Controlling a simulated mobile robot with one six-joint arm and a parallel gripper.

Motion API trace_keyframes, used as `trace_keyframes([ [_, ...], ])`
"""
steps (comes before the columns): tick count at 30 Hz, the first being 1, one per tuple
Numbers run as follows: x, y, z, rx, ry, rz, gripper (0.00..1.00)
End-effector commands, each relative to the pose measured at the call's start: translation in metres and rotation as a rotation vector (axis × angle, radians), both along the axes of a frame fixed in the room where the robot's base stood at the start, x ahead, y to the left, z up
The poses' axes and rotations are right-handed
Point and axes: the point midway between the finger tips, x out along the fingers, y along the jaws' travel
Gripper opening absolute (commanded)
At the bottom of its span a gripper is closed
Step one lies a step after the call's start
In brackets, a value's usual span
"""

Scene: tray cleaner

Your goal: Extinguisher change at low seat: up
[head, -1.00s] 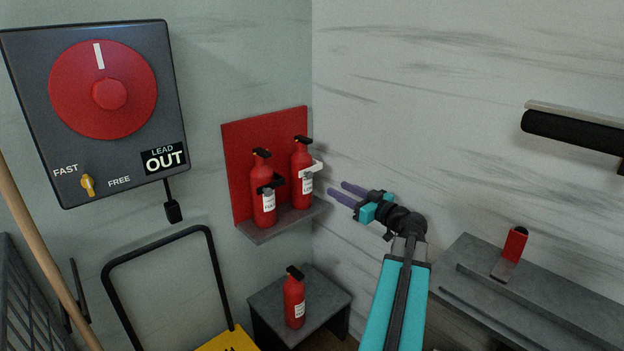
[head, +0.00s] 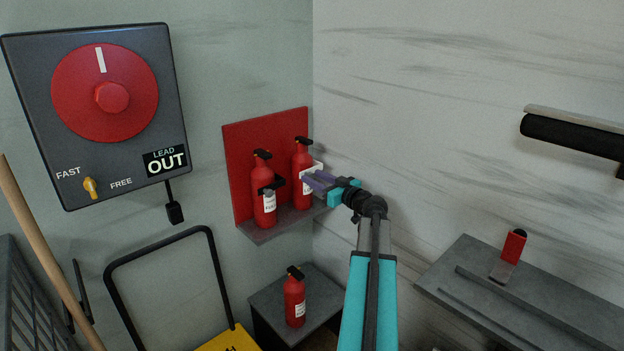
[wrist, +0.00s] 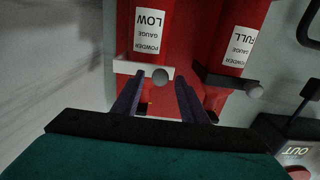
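Two red extinguishers stand on a red-backed wall shelf (head: 265,232). The right one (head: 302,155) has a white latch across it and reads LOW in the wrist view (wrist: 152,27). The left one (head: 262,180) has a black latch and reads FULL in the wrist view (wrist: 240,42). My gripper (head: 306,180) is open in front of the LOW extinguisher. A third extinguisher (head: 294,302) stands on a low grey table (head: 325,300).
A dial box (head: 150,110) with a LEAD OUT label hangs at the left. A wooden pole (head: 45,255) and a black-handled yellow cart (head: 232,340) stand below it. A grey ledge (head: 540,300) with a red-handled item (head: 514,245) and a black bar (head: 570,131) are at the right.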

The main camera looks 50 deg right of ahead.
Motion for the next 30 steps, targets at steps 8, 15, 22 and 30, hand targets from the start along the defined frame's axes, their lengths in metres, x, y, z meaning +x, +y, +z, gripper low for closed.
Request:
trace_keyframes([
  [8, 0.009, -0.001, 0.0, 0.0, 0.0, -0.001, 0.39],
  [15, 0.008, -0.001, 0.0, 0.0, 0.0, -0.001, 0.29],
  [22, 0.008, -0.001, 0.0, 0.0, 0.0, -0.001, 0.0],
  [30, 0.01, 0.005, 0.0, 0.008, 0.0, 0.008, 0.0],
])
